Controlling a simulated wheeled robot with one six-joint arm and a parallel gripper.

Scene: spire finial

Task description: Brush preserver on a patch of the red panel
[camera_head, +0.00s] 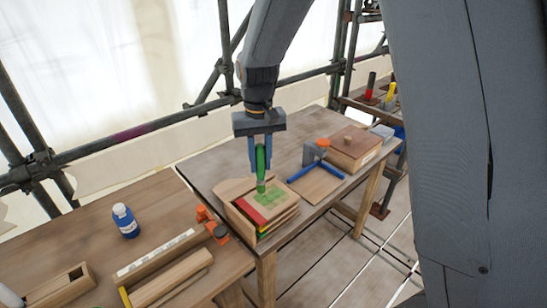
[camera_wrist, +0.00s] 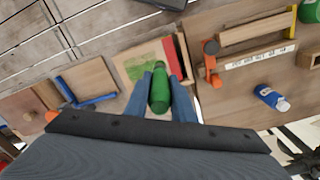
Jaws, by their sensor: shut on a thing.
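My gripper (camera_head: 260,170) hangs over the middle table, its blue fingers shut on an upright green brush handle (camera_head: 261,158). The brush's lower end is at the green patch (camera_head: 268,197) on the top panel; I cannot tell whether it touches. That panel is pale wood with a red strip (camera_head: 249,213) along its left side and lies on a stack in a wooden holder. In the wrist view the green handle (camera_wrist: 160,92) sits between the fingers, and the green patch (camera_wrist: 148,62) and red strip (camera_wrist: 171,54) show beyond. The bristles are hidden there.
A blue bottle (camera_head: 126,222) stands on the left table near an orange clamp (camera_head: 212,224). Right of the stack are a blue square bar (camera_head: 305,169), a board (camera_head: 316,184) and a wooden box (camera_head: 354,148). Scaffold poles stand behind.

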